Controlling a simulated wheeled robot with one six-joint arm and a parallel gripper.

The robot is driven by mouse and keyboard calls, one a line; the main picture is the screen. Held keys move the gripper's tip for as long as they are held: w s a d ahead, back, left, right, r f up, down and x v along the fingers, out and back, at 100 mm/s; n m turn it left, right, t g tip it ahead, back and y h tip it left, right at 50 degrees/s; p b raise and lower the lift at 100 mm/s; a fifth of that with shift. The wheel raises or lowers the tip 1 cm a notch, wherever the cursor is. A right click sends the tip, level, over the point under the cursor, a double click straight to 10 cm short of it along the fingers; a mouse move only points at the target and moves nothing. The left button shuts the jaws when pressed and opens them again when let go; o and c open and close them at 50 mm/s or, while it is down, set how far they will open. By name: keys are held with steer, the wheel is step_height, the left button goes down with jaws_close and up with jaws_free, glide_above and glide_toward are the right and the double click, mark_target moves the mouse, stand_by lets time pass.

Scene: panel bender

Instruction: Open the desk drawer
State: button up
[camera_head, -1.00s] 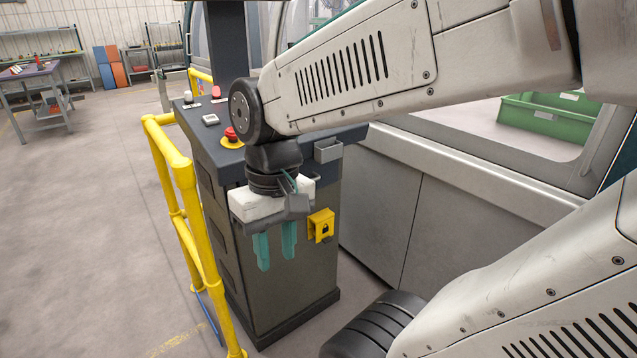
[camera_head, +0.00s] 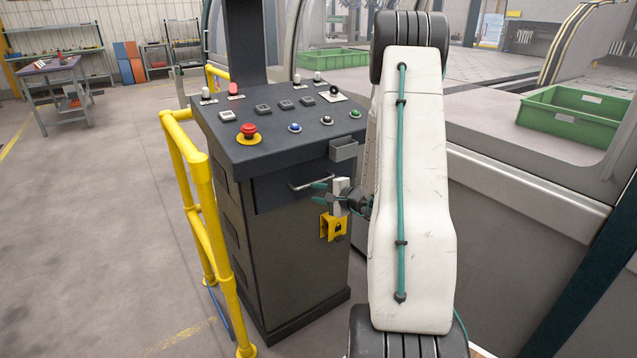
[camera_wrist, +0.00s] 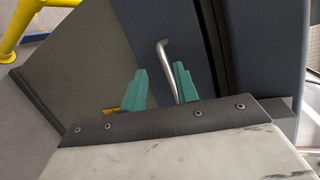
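The desk is a dark control console. Its drawer (camera_head: 272,191) is a dark front panel below the slanted button top, with a bar handle (camera_head: 312,181). The drawer looks closed. In the wrist view the silver handle (camera_wrist: 168,62) runs up from the gap between my teal fingers, nearer the right finger. My gripper (camera_head: 321,192) is in front of the drawer at the handle's right end. In the wrist view my gripper (camera_wrist: 160,85) has its fingers apart. I cannot tell whether either finger touches the handle.
A yellow lock box (camera_head: 333,227) sits on the console front just below my gripper. A small grey holder (camera_head: 343,149) juts out above it. A yellow railing (camera_head: 199,195) stands along the console's left side. A red emergency button (camera_head: 249,131) is on top.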

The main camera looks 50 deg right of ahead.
mark_target(319, 181)
steer(key=d+h, duration=0.4)
steer(key=d, duration=0.2)
steer(key=x, duration=0.7)
steer(key=shift+w+d+f, duration=0.1)
steer(key=shift+w+f, duration=0.1)
steer(key=shift+f, duration=0.15)
steer(key=shift+c, duration=0.3)
jaws_close()
